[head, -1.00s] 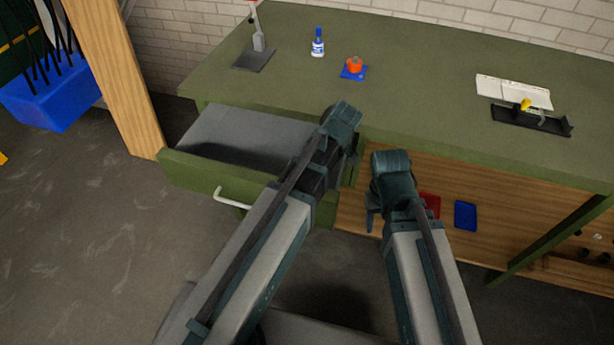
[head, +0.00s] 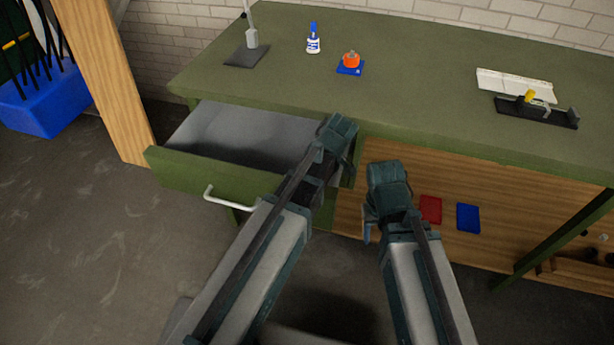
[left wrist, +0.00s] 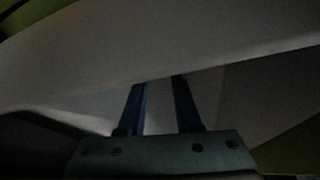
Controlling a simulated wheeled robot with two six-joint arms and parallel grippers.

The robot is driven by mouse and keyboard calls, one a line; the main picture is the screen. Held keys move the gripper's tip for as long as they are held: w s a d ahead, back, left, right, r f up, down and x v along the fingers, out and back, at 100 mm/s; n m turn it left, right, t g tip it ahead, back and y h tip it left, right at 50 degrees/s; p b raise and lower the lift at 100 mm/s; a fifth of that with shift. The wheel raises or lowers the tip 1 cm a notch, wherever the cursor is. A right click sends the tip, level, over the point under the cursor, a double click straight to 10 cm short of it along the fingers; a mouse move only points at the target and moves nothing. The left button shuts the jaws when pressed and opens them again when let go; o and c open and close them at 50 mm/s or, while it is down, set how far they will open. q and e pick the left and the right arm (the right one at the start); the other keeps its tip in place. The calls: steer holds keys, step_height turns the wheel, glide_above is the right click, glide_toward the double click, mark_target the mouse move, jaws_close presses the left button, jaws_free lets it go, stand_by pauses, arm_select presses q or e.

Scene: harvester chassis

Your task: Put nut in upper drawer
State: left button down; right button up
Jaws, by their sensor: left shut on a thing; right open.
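The open upper drawer (head: 176,168) has a green front, a white handle (head: 229,199) and a grey inside. My left gripper (head: 337,138) is at the drawer's right end. In the left wrist view its two blue fingers (left wrist: 162,84) reach to a pale surface, and their tips are hard to see. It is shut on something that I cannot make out. My right gripper (head: 368,230) is open, low in front of the bench, right of the drawer. I cannot clearly identify the nut. An orange round piece (head: 351,59) sits on a blue tile on the bench top.
The green bench top (head: 420,85) carries a dark stand (head: 248,53), a blue-and-white bottle (head: 313,40) and a black tray (head: 536,111). Red (head: 430,209) and blue (head: 468,217) tiles show below the top. A wooden post (head: 105,75) stands left of the drawer.

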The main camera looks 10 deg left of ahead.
arm_select(q)
steer(key=shift+f, duration=0.2)
steer(key=c, duration=0.6)
jaws_free()
steer(key=shift+r, duration=0.2)
steer(key=p+v, duration=1.1)
steer(key=v, duration=0.1)
steer(key=shift+d, duration=0.1)
